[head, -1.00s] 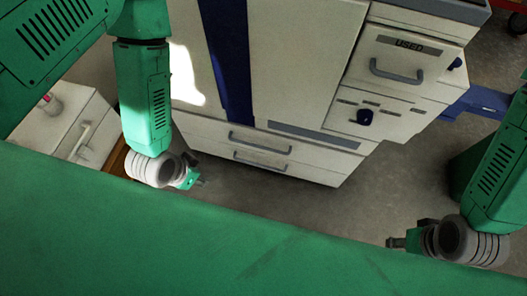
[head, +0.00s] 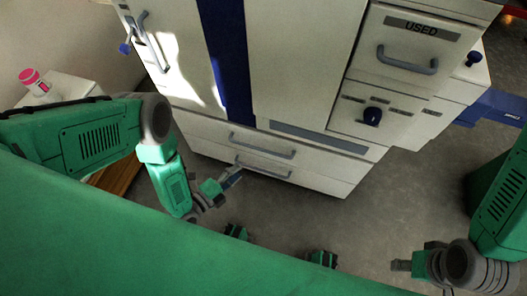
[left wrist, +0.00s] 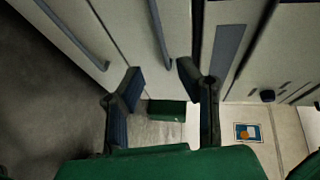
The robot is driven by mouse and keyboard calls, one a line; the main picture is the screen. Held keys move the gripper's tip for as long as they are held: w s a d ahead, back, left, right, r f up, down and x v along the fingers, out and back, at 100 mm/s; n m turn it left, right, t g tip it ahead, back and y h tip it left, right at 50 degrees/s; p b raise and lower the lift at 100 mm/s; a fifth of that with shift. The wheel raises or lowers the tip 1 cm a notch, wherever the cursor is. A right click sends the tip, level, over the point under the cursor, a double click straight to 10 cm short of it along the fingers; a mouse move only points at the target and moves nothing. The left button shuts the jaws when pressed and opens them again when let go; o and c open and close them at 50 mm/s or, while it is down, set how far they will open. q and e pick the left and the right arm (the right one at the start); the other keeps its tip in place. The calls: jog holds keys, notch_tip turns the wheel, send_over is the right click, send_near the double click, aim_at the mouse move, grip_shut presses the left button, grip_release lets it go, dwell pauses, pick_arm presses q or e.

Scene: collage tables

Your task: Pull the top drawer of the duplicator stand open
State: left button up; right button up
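The duplicator stand is the white lower cabinet (head: 330,171) with two drawers. Its top drawer has a grey bar handle (head: 262,151), which also shows in the left wrist view (left wrist: 160,35). The lower drawer's handle (head: 263,171) is just below; it shows at left in the left wrist view (left wrist: 75,37). Both drawers look shut. My left gripper (head: 236,176) is in front of the drawers near the handles' left ends. In the left wrist view its fingers (left wrist: 161,72) are open and empty, the top handle's end showing between them. My right gripper (head: 396,265) is far right, away from the stand.
Above stands the white machine with a blue stripe (head: 226,60), a drawer labelled USED (head: 400,55) and a dark knob (head: 372,116). A white box with a pink item (head: 30,76) is at left. Grey floor (head: 370,205) is open in front.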

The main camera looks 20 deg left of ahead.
aim_at(261, 149)
pick_arm(q)
jog(key=b+x, duration=0.1)
jog(key=x, duration=0.3)
jog(key=b+x, duration=0.2)
jog(key=x, duration=0.2)
jog(key=b+x, duration=0.1)
jog(key=x, duration=0.3)
jog(key=shift+w+a+f+b, duration=0.25)
jog(key=shift+w+b, duration=0.15)
jog(key=shift+w, duration=0.1)
jog(key=shift+w+a+f, duration=0.1)
jog(key=shift+w+a, duration=0.2)
jog(key=shift+d, duration=0.3)
jog(key=shift+c, duration=1.3)
jog(key=shift+d, duration=0.15)
grip_shut()
jog(key=shift+s, duration=0.1)
pick_arm(e)
jog(key=f, duration=0.2)
jog(key=a+f, duration=0.1)
jog(key=f, duration=0.1)
jog(key=shift+a+f, duration=0.1)
jog(key=shift+f, duration=0.15)
